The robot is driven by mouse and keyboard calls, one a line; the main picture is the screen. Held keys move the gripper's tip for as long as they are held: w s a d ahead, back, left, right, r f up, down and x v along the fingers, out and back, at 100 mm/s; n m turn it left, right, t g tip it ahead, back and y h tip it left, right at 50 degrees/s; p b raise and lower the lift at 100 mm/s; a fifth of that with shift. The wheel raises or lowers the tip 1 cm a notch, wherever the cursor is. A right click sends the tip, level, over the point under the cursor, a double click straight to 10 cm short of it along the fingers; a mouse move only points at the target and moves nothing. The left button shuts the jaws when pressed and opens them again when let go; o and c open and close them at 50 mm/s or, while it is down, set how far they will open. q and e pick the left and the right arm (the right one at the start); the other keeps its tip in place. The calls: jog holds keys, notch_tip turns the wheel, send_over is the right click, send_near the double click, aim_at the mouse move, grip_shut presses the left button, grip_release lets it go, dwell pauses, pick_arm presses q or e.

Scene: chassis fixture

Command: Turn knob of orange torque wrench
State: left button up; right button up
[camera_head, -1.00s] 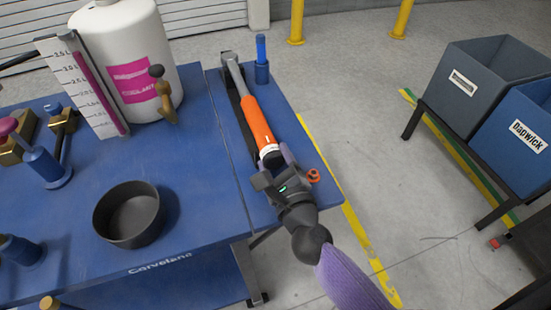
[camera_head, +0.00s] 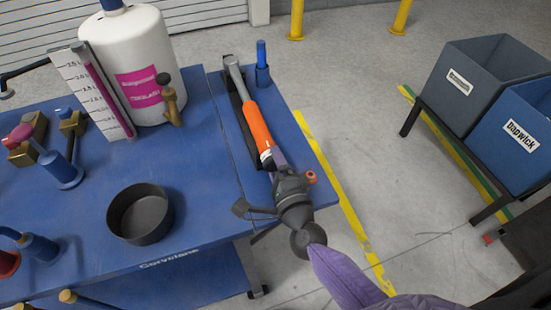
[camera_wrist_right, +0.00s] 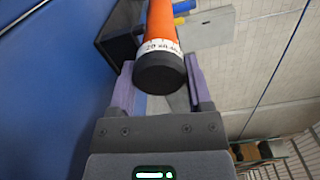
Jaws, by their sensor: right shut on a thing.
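The torque wrench has an orange handle (camera_head: 257,124), a white scale ring and a dark end knob (camera_wrist_right: 160,76). It lies in a dark holder on the narrow blue table, with its grey head pointing away. In the right wrist view, my right gripper (camera_wrist_right: 160,88) has one purple finger on each side of the knob and is shut on it. In the head view this gripper (camera_head: 269,160) is at the near end of the wrench, and its body mostly hides the knob. My left gripper is not in view.
An orange-red part (camera_head: 311,177) sits beside my right gripper on the table's right edge. A blue cup with a blue tool (camera_head: 262,73) stands past the wrench. A black bowl (camera_head: 140,214) and a white tank (camera_head: 135,60) stand on the left table. The floor at right is open before the bins.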

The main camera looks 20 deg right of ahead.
jog(key=shift+n, duration=0.6)
jog(key=shift+p, duration=0.3)
jog(key=o, duration=1.3)
jog(key=shift+s, duration=0.1)
jog(key=s, duration=0.9)
jog(key=shift+s+d, duration=0.2)
jog(key=shift+s, duration=0.2)
